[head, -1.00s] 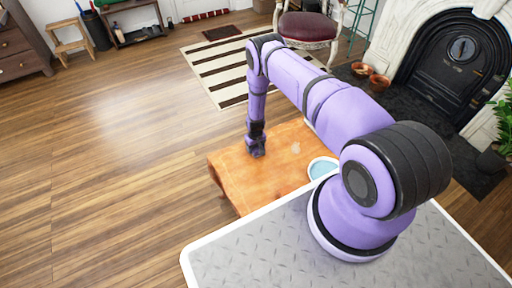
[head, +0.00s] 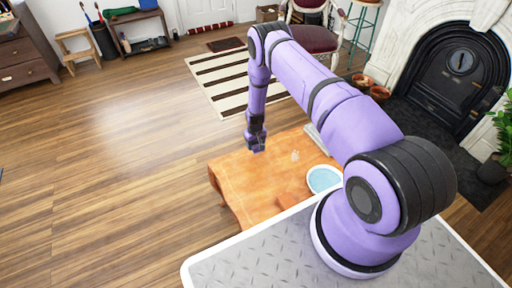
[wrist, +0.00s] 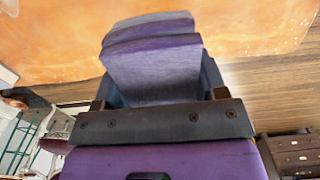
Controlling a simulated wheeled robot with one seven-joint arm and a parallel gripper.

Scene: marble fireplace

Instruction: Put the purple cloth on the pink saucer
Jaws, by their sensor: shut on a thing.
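My gripper (head: 256,146) is shut on the purple cloth (wrist: 152,65), which shows between the fingers as a folded purple piece in the wrist view. In the head view the cloth is too small to tell from my purple gripper. The gripper hangs over the far left part of the orange-brown table (head: 240,180). I cannot make out a pink saucer in either view. A round dish with a white rim and light blue inside (head: 323,179) is on the table's right side, partly hidden by my arm.
A small pale item (head: 295,155) lies on the table between my gripper and the dish. A brown block (head: 287,200) is near the table's front edge. A grey flat thing (head: 316,138) is partly behind my arm. Open wood floor (head: 110,180) is at left.

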